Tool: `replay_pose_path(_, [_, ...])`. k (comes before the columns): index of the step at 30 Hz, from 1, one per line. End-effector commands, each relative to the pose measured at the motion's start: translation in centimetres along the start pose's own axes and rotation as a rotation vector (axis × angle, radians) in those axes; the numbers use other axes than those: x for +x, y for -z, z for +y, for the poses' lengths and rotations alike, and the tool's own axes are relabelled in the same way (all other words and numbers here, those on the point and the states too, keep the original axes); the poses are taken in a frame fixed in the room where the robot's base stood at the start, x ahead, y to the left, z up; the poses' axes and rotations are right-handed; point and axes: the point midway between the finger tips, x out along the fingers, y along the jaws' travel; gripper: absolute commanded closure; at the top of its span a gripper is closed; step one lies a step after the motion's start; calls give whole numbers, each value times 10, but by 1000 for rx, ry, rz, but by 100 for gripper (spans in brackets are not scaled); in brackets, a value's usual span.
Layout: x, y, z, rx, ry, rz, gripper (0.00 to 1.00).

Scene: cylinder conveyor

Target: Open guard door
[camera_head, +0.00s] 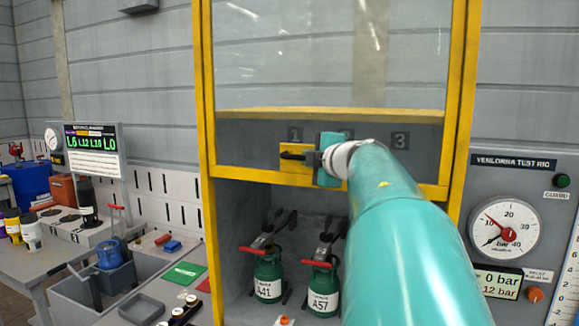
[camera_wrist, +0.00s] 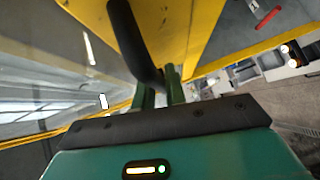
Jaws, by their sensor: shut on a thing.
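The guard door (camera_head: 245,137) is a panel with a clear window in a yellow frame. It covers the upper part of the test cabinet in the head view, and the space below its lower edge is open. A black handle (camera_head: 289,155) sits on a yellow plate (camera_head: 293,166) low on the door. My gripper (camera_head: 312,158) is at the handle, shut on it. In the wrist view the black handle (camera_wrist: 125,35) runs between the two green fingers of my gripper (camera_wrist: 160,88). My arm hides the door's lower right part in the head view.
Two green cylinders, A41 (camera_head: 267,277) and A57 (camera_head: 321,280), stand in the open bay below. A gauge panel (camera_head: 514,185) is on the right. A cluttered bench (camera_head: 36,262) and a grey tray (camera_head: 142,307) are at left.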

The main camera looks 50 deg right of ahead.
Motion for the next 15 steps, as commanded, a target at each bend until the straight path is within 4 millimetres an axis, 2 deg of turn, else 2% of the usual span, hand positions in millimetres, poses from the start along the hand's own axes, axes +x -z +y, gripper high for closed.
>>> replay_pose_path(6, [1,0,0,1,0,1,100])
replay_pose_path(7, [1,0,0,1,0,1,82])
replay_pose_path(9, [1,0,-1,1,0,1,68])
replay_pose_path(15, [1,0,-1,0,0,1,66])
